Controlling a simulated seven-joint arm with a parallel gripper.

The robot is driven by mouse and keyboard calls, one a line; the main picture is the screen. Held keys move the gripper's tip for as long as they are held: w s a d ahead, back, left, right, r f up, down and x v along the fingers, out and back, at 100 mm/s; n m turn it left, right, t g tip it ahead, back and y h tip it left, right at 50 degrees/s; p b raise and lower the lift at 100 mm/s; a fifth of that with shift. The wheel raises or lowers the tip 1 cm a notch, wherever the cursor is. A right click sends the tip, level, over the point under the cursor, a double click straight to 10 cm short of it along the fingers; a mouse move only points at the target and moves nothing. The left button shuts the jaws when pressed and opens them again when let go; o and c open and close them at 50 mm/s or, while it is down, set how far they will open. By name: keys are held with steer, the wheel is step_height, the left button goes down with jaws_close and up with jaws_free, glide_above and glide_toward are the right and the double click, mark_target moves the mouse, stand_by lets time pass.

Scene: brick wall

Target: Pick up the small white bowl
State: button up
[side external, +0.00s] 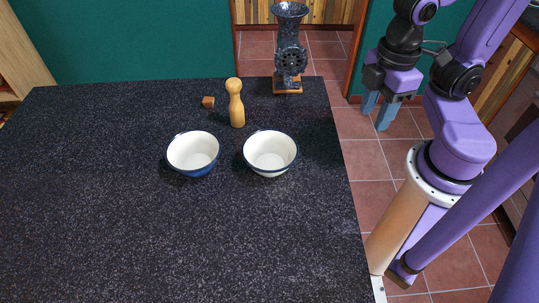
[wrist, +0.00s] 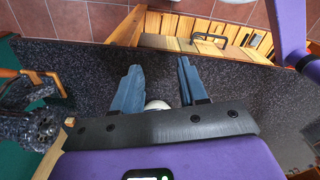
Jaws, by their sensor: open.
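A white bowl (side external: 270,154) with a thin dark rim stands upright on the dark speckled counter (side external: 200,240). Left of it stands a second bowl (side external: 193,153), white inside and blue outside. They are close but apart, and both look empty. My gripper (side external: 376,114) is open and empty, off the counter's right edge and well to the right of both bowls. In the wrist view, my gripper (wrist: 160,68) shows its two blue fingers spread apart. A white rounded thing (wrist: 157,105) shows between them, mostly hidden by the gripper body; I cannot tell what it is.
A wooden pepper mill (side external: 236,104) stands behind the bowls, with a small brown block (side external: 208,102) to its left. A dark speckled grinder (side external: 289,50) on a wooden base stands at the back edge. The front and left of the counter are clear.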

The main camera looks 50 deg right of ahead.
stand_by(0.4)
step_height(320, 180, down, 2)
steer(key=s+a+m+g, duration=0.2)
steer(key=m+g, duration=0.3)
steer(key=m, duration=0.3)
steer(key=m+t+y, duration=0.6)
steer(key=m+y, duration=0.7)
steer(key=m, duration=1.5)
glide_toward(251, 140)
steer(key=shift+a, duration=0.5)
steer(key=shift+w+a+f+m+y, duration=0.15)
steer(key=shift+m+y, duration=0.15)
steer(key=shift+f+x, duration=0.15)
steer(key=shift+x, duration=1.6)
steer(key=shift+f+x, duration=0.2)
steer(key=shift+x, duration=1.6)
jaws_close()
